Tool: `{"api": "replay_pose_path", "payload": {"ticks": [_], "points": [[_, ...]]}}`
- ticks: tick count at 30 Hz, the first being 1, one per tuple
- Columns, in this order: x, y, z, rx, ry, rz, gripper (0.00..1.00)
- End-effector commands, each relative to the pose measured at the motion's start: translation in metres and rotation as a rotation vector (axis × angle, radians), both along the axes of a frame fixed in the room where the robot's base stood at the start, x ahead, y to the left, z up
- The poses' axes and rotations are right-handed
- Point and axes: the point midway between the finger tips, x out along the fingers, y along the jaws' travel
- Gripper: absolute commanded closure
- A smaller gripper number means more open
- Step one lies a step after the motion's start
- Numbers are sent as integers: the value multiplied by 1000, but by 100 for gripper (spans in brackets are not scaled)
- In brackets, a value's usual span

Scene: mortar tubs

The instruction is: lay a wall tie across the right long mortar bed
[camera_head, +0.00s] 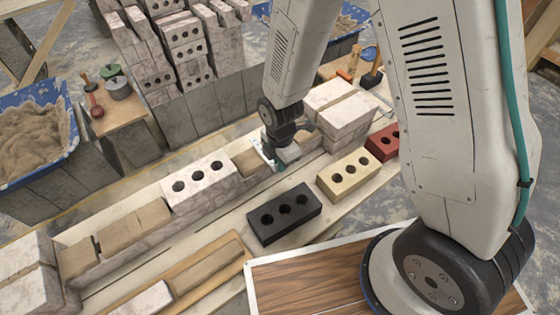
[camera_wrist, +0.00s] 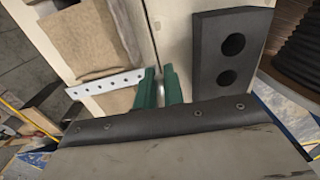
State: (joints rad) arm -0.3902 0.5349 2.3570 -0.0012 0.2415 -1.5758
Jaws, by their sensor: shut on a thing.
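My gripper (camera_head: 272,163) is low over the near wall, just right of the white three-hole brick. In the wrist view its green fingers (camera_wrist: 160,88) are shut on one end of a wall tie (camera_wrist: 100,83), a flat pale strip with a row of holes. The tie sticks out to the left, roughly level. A tan mortar bed (camera_head: 247,161) lies on the wall beside my gripper, partly hidden by it; tan mortar also shows in the wrist view (camera_wrist: 88,38). I cannot tell whether the tie touches it. Another long mortar bed (camera_head: 135,228) lies farther left on the wall.
A white three-hole brick (camera_head: 198,184) stands between the beds. Black (camera_head: 284,213), cream (camera_head: 349,174) and red (camera_head: 383,142) bricks stand in front of the wall. Pale blocks (camera_head: 345,115) rise right of my gripper. A blue tub of mortar (camera_head: 35,135) is at left.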

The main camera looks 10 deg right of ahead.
Motion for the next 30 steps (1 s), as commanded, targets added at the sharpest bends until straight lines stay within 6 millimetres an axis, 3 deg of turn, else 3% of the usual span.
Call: {"api": "replay_pose_path", "payload": {"ticks": [1, 2, 4, 14, 30], "points": [[0, 0, 0, 0, -1, 0, 100], [0, 0, 0, 0, -1, 0, 84], [0, 0, 0, 0, -1, 0, 65], [0, 0, 3, 0, -1, 0, 65], [0, 0, 73, 1, -2, 0, 65]]}}
